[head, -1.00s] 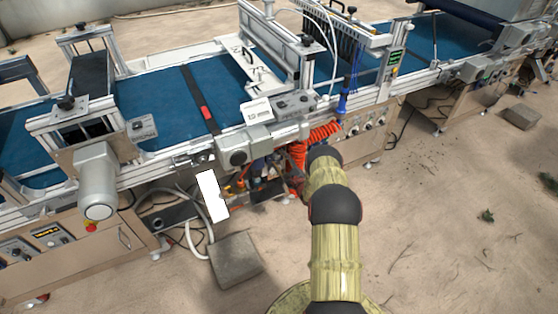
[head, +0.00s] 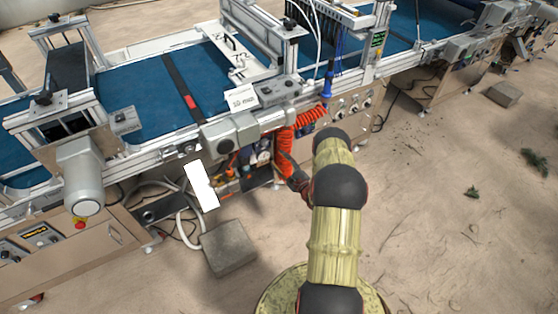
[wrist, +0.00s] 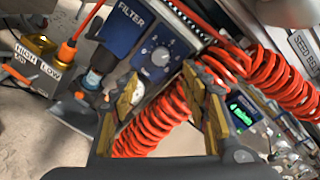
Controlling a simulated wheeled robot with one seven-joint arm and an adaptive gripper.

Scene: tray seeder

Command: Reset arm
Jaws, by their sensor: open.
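My gripper (wrist: 165,105) is open in the wrist view, its two yellowish fingers apart with nothing held between them. A red coiled hose (wrist: 160,125) runs behind and between the fingers; I cannot tell whether they touch it. In the head view my arm reaches forward to the front of the tray seeder (head: 150,158), and its far end is hard to make out near the red coiled hose (head: 283,140).
A blue filter panel with a dial (wrist: 150,45) is close beyond the fingers. A yellow-topped part with HIGH and LOW labels (wrist: 42,42) is at left. A stone block (head: 228,248) lies on the ground. Open sandy ground is at right.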

